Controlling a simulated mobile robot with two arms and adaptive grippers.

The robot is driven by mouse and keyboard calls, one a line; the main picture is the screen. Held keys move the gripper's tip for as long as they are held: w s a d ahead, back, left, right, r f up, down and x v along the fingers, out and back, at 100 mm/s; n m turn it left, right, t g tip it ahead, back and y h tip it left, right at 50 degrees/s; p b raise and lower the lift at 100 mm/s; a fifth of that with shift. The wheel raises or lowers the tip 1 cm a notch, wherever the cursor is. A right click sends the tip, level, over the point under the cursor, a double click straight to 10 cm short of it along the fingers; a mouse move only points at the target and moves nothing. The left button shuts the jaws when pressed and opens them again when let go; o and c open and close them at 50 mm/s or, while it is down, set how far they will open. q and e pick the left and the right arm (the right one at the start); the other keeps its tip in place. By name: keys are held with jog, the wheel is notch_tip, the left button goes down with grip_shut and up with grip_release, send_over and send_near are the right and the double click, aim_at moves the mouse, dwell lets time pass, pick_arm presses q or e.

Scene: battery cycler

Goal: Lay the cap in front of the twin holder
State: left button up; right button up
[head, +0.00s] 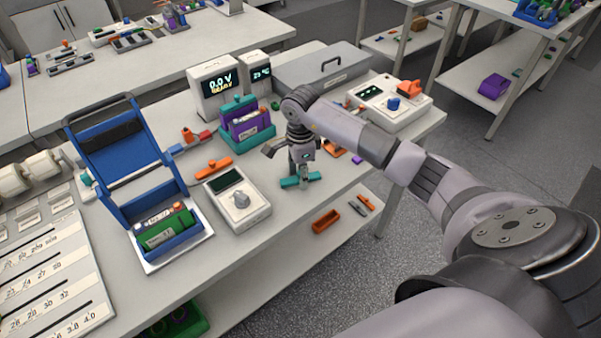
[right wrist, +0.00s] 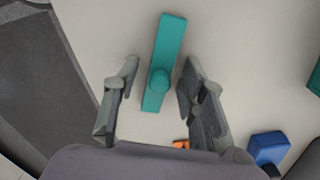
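A teal bar-shaped cap (head: 290,183) with a round knob lies on the bench near its front edge. It also shows in the right wrist view (right wrist: 168,48), with its knob between the fingers. My right gripper (right wrist: 158,82) is open and points down over the cap, with a gap on both sides of the knob. A teal holder (head: 247,139) with a purple block in it, apparently the twin holder, stands behind and left of the cap. My left gripper is not in view.
A white meter with a dial (head: 238,203) stands left of the cap. An orange bar (head: 213,168) lies behind that meter. A blue fixture (head: 122,165) with a raised lid stands further left. A grey case (head: 322,68) and another white device (head: 390,103) are at the back right.

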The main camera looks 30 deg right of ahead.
jog(key=shift+r, duration=0.15)
notch_tip(320, 180, up, 12)
jog(key=b, duration=0.3)
dwell(0.5)
